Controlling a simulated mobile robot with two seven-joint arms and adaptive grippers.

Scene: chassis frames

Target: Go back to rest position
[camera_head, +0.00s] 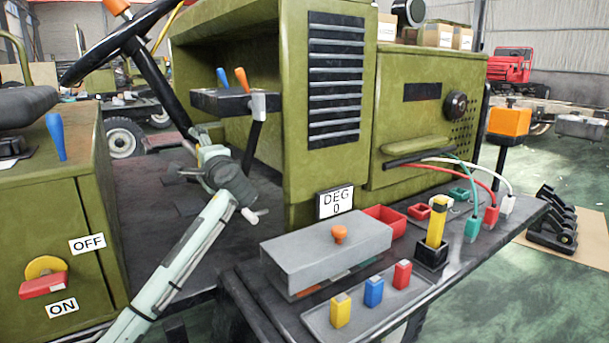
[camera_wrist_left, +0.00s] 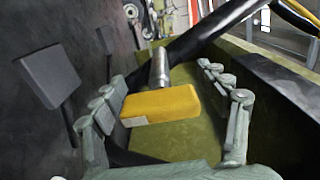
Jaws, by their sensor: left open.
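My left arm reaches up from the bottom in the head view, with its pale left gripper (camera_head: 197,158) over the dark floor of the green vehicle, near the dark column under the steering wheel (camera_head: 120,42). In the left wrist view the fingers of the left gripper (camera_wrist_left: 160,82) stand wide apart. A yellow block (camera_wrist_left: 160,105) on a metal rod shows between them in that view. I cannot tell whether the fingers touch it, and I cannot make it out in the head view. My right gripper is in neither view.
A green box with a red switch handle (camera_head: 44,287) and OFF and ON labels stands at left. A dark bench (camera_head: 270,320) at lower right holds a grey lidded box (camera_head: 325,258), coloured blocks and cables. A small shelf with blue and orange levers (camera_head: 241,80) is above right of the gripper.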

